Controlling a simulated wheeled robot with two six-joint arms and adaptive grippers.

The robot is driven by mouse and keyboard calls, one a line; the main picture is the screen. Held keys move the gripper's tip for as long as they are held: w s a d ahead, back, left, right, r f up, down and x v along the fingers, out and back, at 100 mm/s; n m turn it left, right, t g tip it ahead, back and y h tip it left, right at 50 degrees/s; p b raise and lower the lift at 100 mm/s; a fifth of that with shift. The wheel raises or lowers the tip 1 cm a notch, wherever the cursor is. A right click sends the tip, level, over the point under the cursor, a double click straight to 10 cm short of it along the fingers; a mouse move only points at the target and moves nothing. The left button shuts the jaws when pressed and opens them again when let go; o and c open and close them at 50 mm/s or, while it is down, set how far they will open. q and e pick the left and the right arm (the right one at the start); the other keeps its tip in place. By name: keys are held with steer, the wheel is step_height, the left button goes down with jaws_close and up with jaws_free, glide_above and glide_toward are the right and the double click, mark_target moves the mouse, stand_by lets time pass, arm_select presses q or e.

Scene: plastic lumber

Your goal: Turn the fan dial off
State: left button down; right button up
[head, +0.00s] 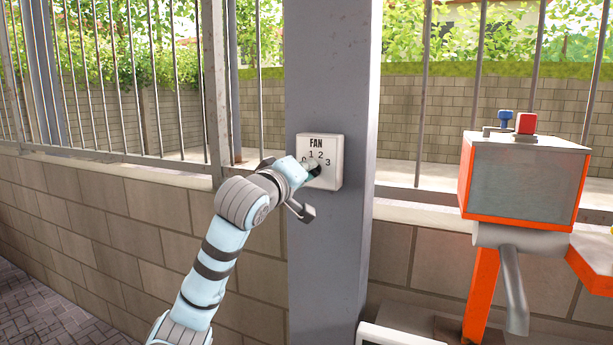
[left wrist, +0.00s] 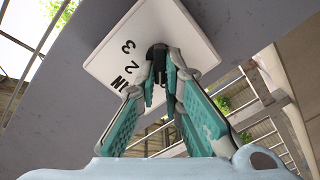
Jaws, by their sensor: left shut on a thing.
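The white fan dial plate (head: 333,178) is fixed to the grey post, with "FAN" and the numbers 0, 1, 2 and 3 printed on it. In the left wrist view the plate (left wrist: 185,25) appears tilted. The dark dial knob (left wrist: 157,52) sits at its middle, between my fingertips. My left gripper (head: 313,170) reaches the plate from the left and hides most of the knob in the head view. In the left wrist view the left gripper (left wrist: 160,72) is shut on the knob. The knob's pointing direction cannot be made out. My right gripper is not in view.
The grey post (head: 335,80) stands in a low brick wall (head: 110,215) with metal railings above. An orange and grey machine (head: 525,175) with a red and a blue part on top stands at right. A white-edged object (head: 395,337) is low in front of the post.

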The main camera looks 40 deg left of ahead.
arm_select(q)
steer(key=shift+n+b, duration=0.55)
steer(key=shift+n, duration=0.55)
steer(key=c, duration=1.7)
jaws_free()
steer(key=shift+a, duration=0.1)
steer(key=v, duration=0.7)
steer(key=shift+s, duration=0.25)
steer(key=shift+w, duration=0.1)
